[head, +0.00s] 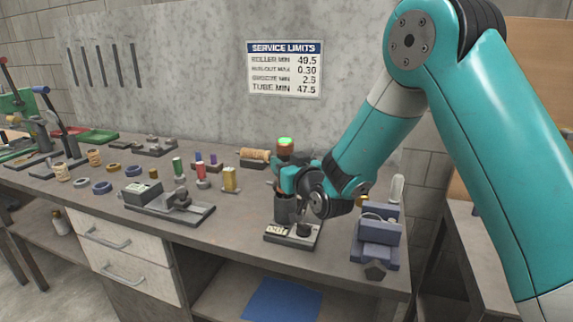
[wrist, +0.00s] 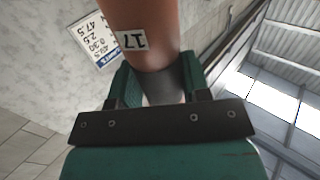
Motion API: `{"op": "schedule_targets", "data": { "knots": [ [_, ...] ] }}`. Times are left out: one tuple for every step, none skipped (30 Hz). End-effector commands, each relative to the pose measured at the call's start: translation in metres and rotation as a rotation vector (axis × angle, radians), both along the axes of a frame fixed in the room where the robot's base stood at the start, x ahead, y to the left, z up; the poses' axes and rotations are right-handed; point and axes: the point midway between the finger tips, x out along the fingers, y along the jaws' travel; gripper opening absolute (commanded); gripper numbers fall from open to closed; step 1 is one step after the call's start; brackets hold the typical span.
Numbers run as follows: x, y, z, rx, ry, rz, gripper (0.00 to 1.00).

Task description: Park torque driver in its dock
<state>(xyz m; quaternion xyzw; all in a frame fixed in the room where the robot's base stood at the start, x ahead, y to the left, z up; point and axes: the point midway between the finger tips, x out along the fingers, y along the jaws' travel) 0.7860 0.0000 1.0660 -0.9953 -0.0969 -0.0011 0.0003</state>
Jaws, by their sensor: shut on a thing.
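The torque driver (wrist: 148,30) is an orange-brown cylinder with a white "17" label in the wrist view. My gripper (wrist: 158,90) is shut around its dark band, with a green finger on each side. In the head view the driver's orange top with a green cap (head: 285,146) stands upright above my gripper (head: 288,182). Below is a dark cylindrical cup (head: 284,208) on a grey labelled base plate (head: 275,236), which looks like the dock. My gripper and wrist hide the driver's lower end, so I cannot tell whether it is in the cup.
A blue-grey fixture (head: 378,252) with a pale-handled tool (head: 397,188) stands close to the right. A grey clamp fixture (head: 165,205) and several coloured cylinders stand to the left. The bench's front edge is near. A limits sign (head: 284,69) hangs behind.

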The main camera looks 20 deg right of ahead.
Motion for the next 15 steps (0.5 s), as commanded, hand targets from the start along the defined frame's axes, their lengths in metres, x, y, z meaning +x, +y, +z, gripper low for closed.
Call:
{"op": "schedule_targets", "data": {
  "knots": [
    [0.0004,0.0001,0.0006,0.001,-0.005,0.0,0.0],
    [0.0004,0.0001,0.0003,0.001,-0.005,0.0,0.0],
    [0.0004,0.0001,-0.0002,0.001,-0.005,0.0,0.0],
    [0.0004,0.0001,-0.0005,0.001,-0.005,0.0,0.0],
    [0.0004,0.0001,-0.0009,0.001,-0.005,0.0,0.0],
    [0.0004,0.0001,-0.0013,0.001,-0.005,0.0,0.0],
    [0.0004,0.0001,-0.0016,0.001,-0.005,0.0,0.0],
    [0.0004,0.0001,-0.0019,0.001,-0.005,0.0,0.0],
    [0.0004,0.0001,-0.0024,0.001,-0.005,0.0,0.0],
    [0.0004,0.0001,-0.0027,0.001,-0.005,0.0,0.0],
    [0.0004,0.0001,-0.003,0.001,-0.005,0.0,0.0],
    [0.0004,0.0001,-0.0035,0.001,-0.004,0.0,0.0],
    [0.0004,0.0001,-0.0038,0.001,-0.005,0.0,0.0],
    [0.0004,0.0001,-0.0041,0.001,-0.005,0.0,0.0],
    [0.0004,0.0001,-0.0046,0.001,-0.005,0.0,0.0]
  ]
}}
